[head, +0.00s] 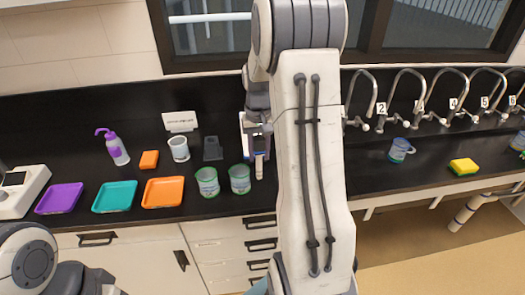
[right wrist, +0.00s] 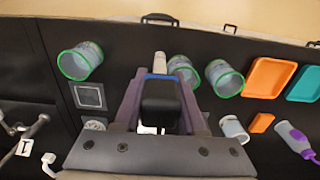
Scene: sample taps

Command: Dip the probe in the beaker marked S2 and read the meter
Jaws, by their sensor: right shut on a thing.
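My right gripper (right wrist: 161,105) is shut on the probe, with a dark body, a blue band and a pale tip (right wrist: 160,62). The pale end also shows in the head view (head: 259,168), beside a green-rimmed beaker (head: 240,178), not clearly inside it. A second such beaker (head: 207,181) stands to its left. A third beaker (right wrist: 80,60) shows in the right wrist view; my arm hides it in the head view. Markings on the beakers cannot be read. A white device with a dark screen (head: 20,190) stands at far left. My left gripper is out of view.
Purple (head: 60,197), teal (head: 115,196) and orange (head: 163,192) trays lie along the counter front. Numbered taps, a blue mug (head: 400,150) and a yellow sponge (head: 463,166) are at right.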

